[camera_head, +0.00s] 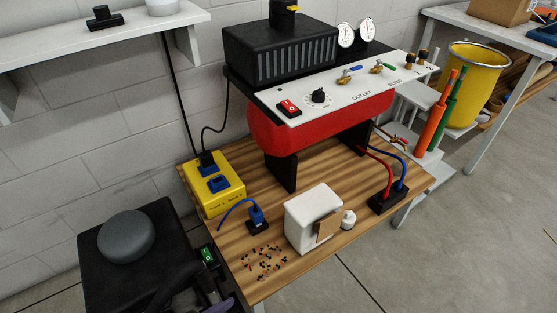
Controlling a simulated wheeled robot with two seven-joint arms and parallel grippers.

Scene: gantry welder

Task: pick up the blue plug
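The blue plug (256,213) stands upright in or on a small black block (257,227) on the wooden table top, towards its left front. A blue cord (233,208) curves from the plug towards the yellow box. The yellow box (230,197) has blue sockets (218,184) on top, and a black plug (207,158) sits at its back socket. I make out neither of my grippers in this view, and nothing is touching the blue plug.
A white container (305,220) stands right of the plug, and small scattered bits (265,262) lie in front. The red compressor (325,130) stands behind. A black block (388,201) with red and blue cables is at right. A black box (105,285) with a grey dome (126,236) stands left.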

